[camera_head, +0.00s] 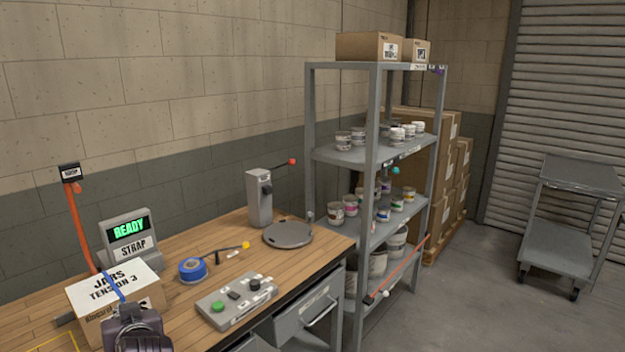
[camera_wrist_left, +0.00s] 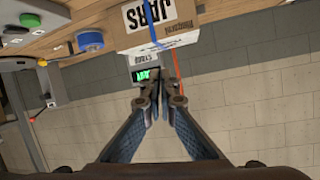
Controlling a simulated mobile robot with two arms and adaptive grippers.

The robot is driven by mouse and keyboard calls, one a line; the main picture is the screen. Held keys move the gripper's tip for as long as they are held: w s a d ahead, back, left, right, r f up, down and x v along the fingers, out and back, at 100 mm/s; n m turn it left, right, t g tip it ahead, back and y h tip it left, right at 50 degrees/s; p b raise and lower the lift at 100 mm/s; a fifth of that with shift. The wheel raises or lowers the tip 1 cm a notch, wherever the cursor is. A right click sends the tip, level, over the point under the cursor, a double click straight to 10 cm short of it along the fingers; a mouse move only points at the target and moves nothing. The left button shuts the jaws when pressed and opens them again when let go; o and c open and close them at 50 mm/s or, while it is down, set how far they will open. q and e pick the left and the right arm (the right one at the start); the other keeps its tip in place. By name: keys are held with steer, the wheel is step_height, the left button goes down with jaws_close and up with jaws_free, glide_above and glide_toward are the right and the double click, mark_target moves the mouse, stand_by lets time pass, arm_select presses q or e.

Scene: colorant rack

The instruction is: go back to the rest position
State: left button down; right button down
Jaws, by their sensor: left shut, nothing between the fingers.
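My left gripper (camera_wrist_left: 160,95) is shut and empty in the wrist view, its two fingertips together in front of the strap machine's lit screen (camera_wrist_left: 146,74). A dark part of my left arm shows at the bottom edge of the head view, in front of the cardboard box. The box marked JARS (camera_head: 112,287) sits on the workbench with a blue strap across it. It also shows in the left wrist view (camera_wrist_left: 150,25), beyond the fingertips. Whether the fingers touch anything is not visible, but no object is between them. My right gripper is not in view.
The wooden workbench (camera_head: 240,248) holds a READY display (camera_head: 129,228), blue tape roll (camera_head: 193,269), button panel (camera_head: 236,303) and round plate (camera_head: 288,235). A grey rack (camera_head: 373,150) with jars stands behind. A cart (camera_head: 570,220) is at right; floor between is clear.

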arm_select(q)
steer(key=s+d+f+m+g+h, duration=0.1)
steer(key=s+d+f+m+h, duration=0.2)
steer(key=s+f, duration=0.45)
steer(key=s+d+f+m+g+h, duration=0.1)
steer(key=s+d+f+g+h, duration=0.1)
steer(key=s+d+f, duration=0.6)
steer(key=s+d+f+m+g+h, duration=0.2)
steer(key=s+d+f, duration=0.2)
steer(key=s, duration=0.5)
steer(key=s+d+f+m+g+h, duration=0.2)
steer(key=s+d+f, duration=0.2)
steer(key=s, duration=0.5)
step_height(320, 180, down, 27)
steer(key=s+g, duration=0.1)
steer(key=s, duration=0.1)
steer(key=s+a+f+g, duration=0.1)
steer(key=s+a+f, duration=0.2)
steer(key=s+f, duration=1.2)
steer(key=shift+s+g, duration=0.3)
steer(key=shift+s, duration=0.6)
